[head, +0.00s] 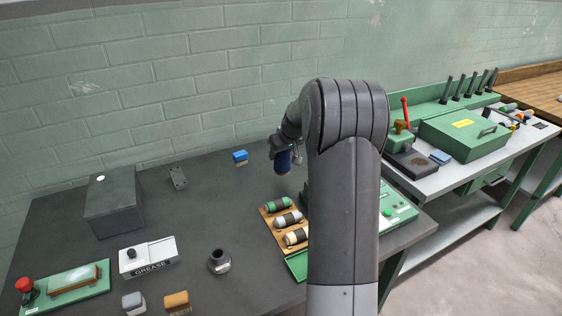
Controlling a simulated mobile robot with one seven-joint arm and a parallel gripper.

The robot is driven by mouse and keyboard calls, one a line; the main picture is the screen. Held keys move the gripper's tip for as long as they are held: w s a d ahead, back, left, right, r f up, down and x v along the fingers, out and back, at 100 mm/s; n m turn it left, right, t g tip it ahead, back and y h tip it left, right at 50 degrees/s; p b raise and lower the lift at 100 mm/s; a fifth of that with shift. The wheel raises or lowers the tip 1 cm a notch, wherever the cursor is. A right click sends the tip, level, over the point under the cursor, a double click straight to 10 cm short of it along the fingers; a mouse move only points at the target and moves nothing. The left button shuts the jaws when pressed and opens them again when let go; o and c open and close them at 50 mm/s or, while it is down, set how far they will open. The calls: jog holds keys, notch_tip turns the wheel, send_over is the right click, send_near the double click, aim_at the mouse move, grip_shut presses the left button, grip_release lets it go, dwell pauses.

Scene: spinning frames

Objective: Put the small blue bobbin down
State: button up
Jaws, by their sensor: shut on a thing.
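The small blue bobbin (283,162) is dark blue and hangs roughly upright under my gripper (281,152). My gripper is shut on it, above the dark table behind the wooden rack. The wooden rack (268,226) holds a green bobbin (277,204), a grey-lilac bobbin (288,218) and a cream bobbin (295,236), lying side by side. My arm hides the right side of the rack. The fingertips are small and partly hidden by the wrist.
A blue block (240,156) lies on the table left of my gripper. A grey metal bracket (178,178), dark box (114,205), grease box (148,258) and black pot (219,262) stand further left. The table (200,215) between them and the rack is clear.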

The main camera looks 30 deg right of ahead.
aim_at(281, 161)
jog(key=shift+f, duration=1.8)
jog(key=shift+f, duration=0.15)
jog(key=o, duration=1.1)
